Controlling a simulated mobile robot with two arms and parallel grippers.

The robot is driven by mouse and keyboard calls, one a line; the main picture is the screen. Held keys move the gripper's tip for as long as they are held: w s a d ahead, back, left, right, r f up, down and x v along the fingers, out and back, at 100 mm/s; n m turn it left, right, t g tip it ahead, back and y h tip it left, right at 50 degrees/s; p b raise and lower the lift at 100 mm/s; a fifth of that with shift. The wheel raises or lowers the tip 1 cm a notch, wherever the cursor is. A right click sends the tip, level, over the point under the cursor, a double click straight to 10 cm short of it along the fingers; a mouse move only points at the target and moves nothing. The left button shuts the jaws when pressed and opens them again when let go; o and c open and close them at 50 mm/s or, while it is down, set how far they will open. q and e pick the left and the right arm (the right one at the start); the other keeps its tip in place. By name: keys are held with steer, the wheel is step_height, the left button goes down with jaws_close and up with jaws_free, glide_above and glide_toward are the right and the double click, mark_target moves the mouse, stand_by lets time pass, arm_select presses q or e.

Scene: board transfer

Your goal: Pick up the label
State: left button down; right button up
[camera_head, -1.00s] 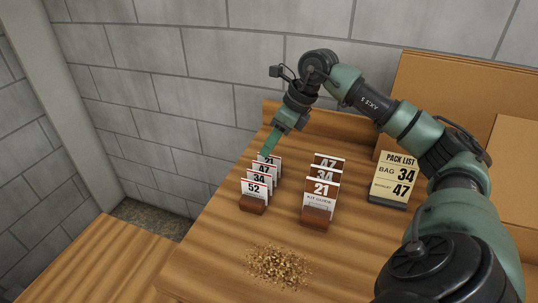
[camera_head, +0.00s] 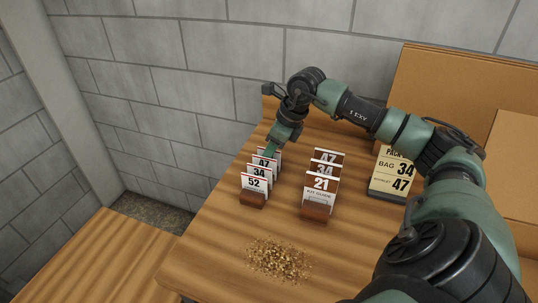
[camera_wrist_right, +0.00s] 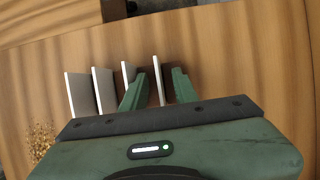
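A row of white labels in a brown holder (camera_head: 252,198) stands on the left of the table. From front to back, they show 52 (camera_head: 254,184), 34 (camera_head: 259,172) and 47 (camera_head: 264,162). The rearmost label (camera_head: 277,152) is mostly hidden by my right gripper (camera_head: 270,148). In the right wrist view, my right gripper (camera_wrist_right: 158,88) is open, with its two green fingers on either side of the rearmost label (camera_wrist_right: 157,72). Gaps show between it and both fingers. The pack list sign (camera_head: 391,174) reads bag 34 and 47, partly covered by my arm. My left gripper is not in view.
A second row of cards, the front one reading 21 (camera_head: 320,186), stands right of the labels. A pile of granules (camera_head: 279,259) lies near the front. Cardboard boxes (camera_head: 440,85) stand at the back right. The left table area (camera_head: 95,262) is bare.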

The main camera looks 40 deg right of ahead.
jaws_close()
steer(key=shift+r, duration=0.15)
